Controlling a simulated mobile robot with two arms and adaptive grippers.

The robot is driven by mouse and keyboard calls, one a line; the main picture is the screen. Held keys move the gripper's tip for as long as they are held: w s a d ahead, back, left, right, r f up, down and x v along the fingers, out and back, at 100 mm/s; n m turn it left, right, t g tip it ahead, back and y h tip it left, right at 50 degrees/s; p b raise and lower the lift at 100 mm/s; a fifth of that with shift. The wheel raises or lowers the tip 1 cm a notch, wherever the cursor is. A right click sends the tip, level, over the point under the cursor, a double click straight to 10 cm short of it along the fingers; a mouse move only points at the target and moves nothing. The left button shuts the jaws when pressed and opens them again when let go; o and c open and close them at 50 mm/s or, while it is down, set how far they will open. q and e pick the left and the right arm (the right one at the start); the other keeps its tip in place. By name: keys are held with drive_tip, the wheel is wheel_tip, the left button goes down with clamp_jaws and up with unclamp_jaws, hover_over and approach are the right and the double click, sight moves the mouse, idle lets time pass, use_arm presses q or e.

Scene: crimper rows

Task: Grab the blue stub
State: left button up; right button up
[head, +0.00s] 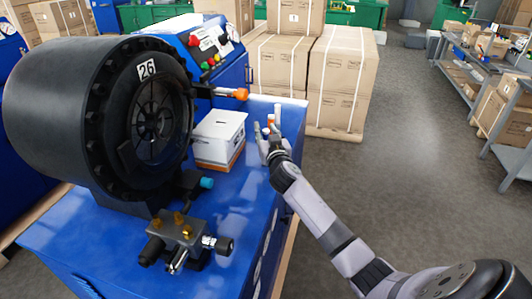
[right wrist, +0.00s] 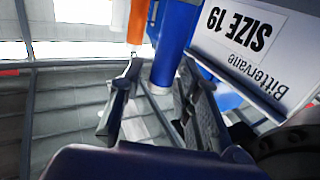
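In the right wrist view a blue upright cylinder, which looks like the blue stub (right wrist: 174,45), stands just past the gap between my fingers. An orange piece (right wrist: 138,22) is beside it to the left. My right gripper (right wrist: 157,80) is open, its two dark fingers apart with nothing visibly clamped. In the head view my right gripper (head: 266,143) is low over the right edge of the blue bench, by small white and orange pieces (head: 271,119). It hides part of that group, and I cannot pick out the blue stub there. My left gripper is not in view.
A white box (head: 219,135), labelled SIZE 19 in the right wrist view (right wrist: 245,40), stands left of my gripper. The black crimper (head: 75,100) numbered 26 fills the left of the blue bench (head: 235,225). Cartons (head: 340,70) stand behind.

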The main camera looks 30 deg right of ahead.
clamp_jaws()
idle(0.6)
